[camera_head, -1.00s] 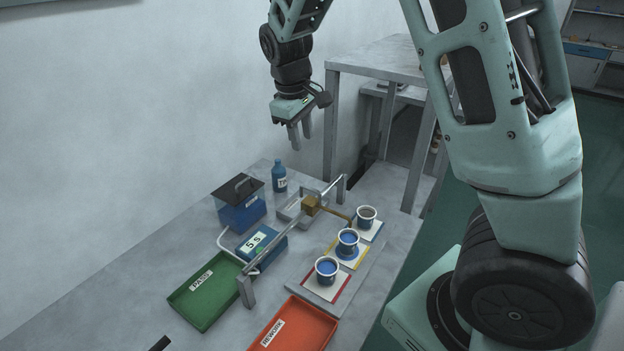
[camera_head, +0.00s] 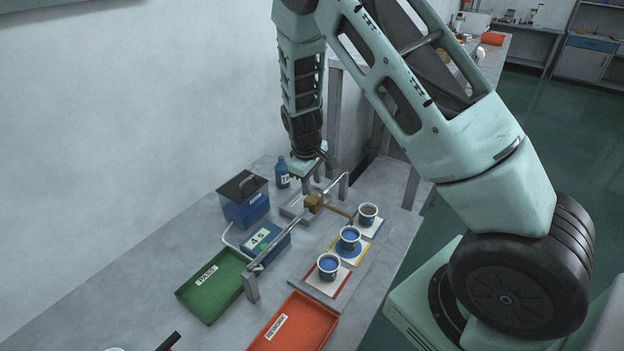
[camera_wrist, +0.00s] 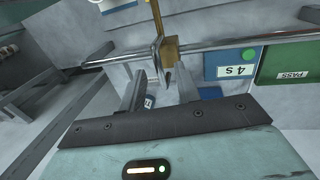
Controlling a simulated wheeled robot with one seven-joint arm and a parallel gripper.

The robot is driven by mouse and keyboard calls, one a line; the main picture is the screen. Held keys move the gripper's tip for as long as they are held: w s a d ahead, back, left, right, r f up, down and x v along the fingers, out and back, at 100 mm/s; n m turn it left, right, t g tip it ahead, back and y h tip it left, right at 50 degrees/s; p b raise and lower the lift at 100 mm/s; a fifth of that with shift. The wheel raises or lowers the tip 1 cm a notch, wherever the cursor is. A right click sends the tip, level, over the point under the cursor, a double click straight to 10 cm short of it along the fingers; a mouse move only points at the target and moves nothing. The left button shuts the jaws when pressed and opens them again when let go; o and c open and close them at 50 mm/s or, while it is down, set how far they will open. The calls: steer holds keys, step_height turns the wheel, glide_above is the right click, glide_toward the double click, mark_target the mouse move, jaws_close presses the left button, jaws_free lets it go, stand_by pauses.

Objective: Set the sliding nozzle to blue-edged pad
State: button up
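The sliding nozzle is a brass block (camera_head: 313,203) on a metal rail, with a thin pipe ending just above the middle cup's far rim. The block also shows in the wrist view (camera_wrist: 171,49), just beyond my fingertips. The blue-edged pad (camera_head: 377,230) is the farthest of three pads and bears a cup (camera_head: 367,214) with grey-brown contents. My gripper (camera_head: 317,188) points down near the block, on its far side in the head view. Its two fingers stand apart in the wrist view (camera_wrist: 160,88), with nothing held between them.
A yellow-edged pad (camera_head: 335,256) and a red-edged pad (camera_head: 318,288) bear blue-filled cups. A blue timer box (camera_head: 268,240) reads 4 S. A green PASS tray (camera_head: 205,290), orange REWORK tray (camera_head: 305,325), lidded blue box (camera_head: 245,205) and blue bottle (camera_head: 282,174) stand around.

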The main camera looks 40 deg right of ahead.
jaws_close()
steer(key=w+d+b, duration=0.1)
steer(key=d, duration=0.2)
steer(key=w+d+b, duration=0.1)
steer(key=d, duration=0.3)
steer(key=w+d, duration=0.2)
steer(key=d, duration=0.1)
steer(key=shift+d+b, duration=0.25)
steer(key=shift+b, duration=0.15)
steer(key=shift+w+d+r, duration=0.1)
steer(key=shift+d, duration=0.2)
jaws_free()
steer(key=shift+d, duration=0.15)
steer(key=s+a+r+b, duration=0.1)
steer(key=a+r+b, duration=0.2)
steer(key=r, duration=1.4)
steer(key=shift+a+b, duration=0.2)
steer(key=shift+b, duration=0.1)
